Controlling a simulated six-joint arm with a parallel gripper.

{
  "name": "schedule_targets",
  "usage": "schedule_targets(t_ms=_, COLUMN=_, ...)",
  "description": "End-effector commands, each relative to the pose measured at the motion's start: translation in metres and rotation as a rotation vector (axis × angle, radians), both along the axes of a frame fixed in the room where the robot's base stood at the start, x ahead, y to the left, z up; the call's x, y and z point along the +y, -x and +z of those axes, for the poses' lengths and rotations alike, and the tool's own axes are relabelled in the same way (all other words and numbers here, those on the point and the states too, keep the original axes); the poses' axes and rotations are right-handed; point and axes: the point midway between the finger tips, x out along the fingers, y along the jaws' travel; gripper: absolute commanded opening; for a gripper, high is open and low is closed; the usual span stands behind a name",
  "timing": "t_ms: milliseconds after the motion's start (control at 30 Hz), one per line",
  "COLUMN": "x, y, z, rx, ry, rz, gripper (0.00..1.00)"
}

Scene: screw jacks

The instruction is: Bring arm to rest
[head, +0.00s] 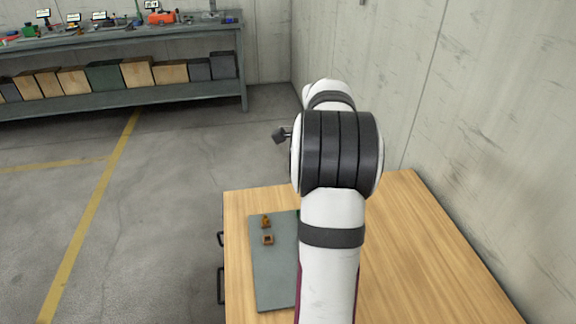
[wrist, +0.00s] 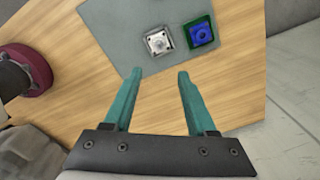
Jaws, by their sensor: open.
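My gripper (wrist: 157,72) shows in the wrist view with its two teal fingers spread apart and nothing between them. It is above the wooden table (wrist: 150,103), beside the grey mat. In the head view my arm stands over the table and hides part of the mat; the gripper's fingers cannot be made out there. On the grey mat (head: 273,285) lie two small brown-orange parts, one farther back (head: 265,221) and one nearer (head: 268,240). In the wrist view a white square part (wrist: 158,41) and a blue part on a green base (wrist: 200,33) sit on the mat.
A workbench (head: 120,38) with tools on top and several boxes (head: 137,72) on its lower shelf stands at the back left. A concrete wall (head: 470,120) runs along the right side. The right part of the table (head: 420,260) is clear.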

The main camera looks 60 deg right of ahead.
Motion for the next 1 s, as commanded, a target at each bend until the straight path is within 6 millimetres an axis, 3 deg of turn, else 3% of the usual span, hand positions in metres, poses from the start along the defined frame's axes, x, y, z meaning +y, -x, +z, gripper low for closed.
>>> schedule_targets(t_ms=100, x=0.005, y=-0.003, z=0.003, rx=-0.002, ry=0.000, rz=0.026, gripper=0.57)
schedule_targets(t_ms=167, x=0.025, y=-0.014, z=0.009, rx=-0.007, ry=-0.003, rz=0.120, gripper=0.57)
schedule_targets(t_ms=267, x=0.102, y=-0.041, z=0.030, rx=-0.026, ry=-0.015, rz=0.473, gripper=0.57)
schedule_targets(t_ms=300, x=0.145, y=-0.046, z=0.037, rx=-0.035, ry=-0.023, rz=0.666, gripper=0.57)
schedule_targets(t_ms=367, x=0.209, y=-0.044, z=0.045, rx=-0.054, ry=-0.035, rz=0.974, gripper=0.57)
schedule_targets(t_ms=400, x=0.250, y=-0.035, z=0.047, rx=-0.066, ry=-0.044, rz=1.183, gripper=0.57)
schedule_targets(t_ms=500, x=0.335, y=0.005, z=0.042, rx=-0.102, ry=-0.064, rz=1.683, gripper=0.57)
schedule_targets(t_ms=600, x=0.384, y=0.051, z=0.029, rx=-0.139, ry=-0.082, rz=2.077, gripper=0.57)
schedule_targets(t_ms=733, x=0.408, y=0.086, z=0.015, rx=-0.168, ry=-0.098, rz=2.349, gripper=0.57)
schedule_targets(t_ms=1000, x=0.410, y=0.091, z=0.013, rx=-0.172, ry=-0.100, rz=2.391, gripper=0.57)
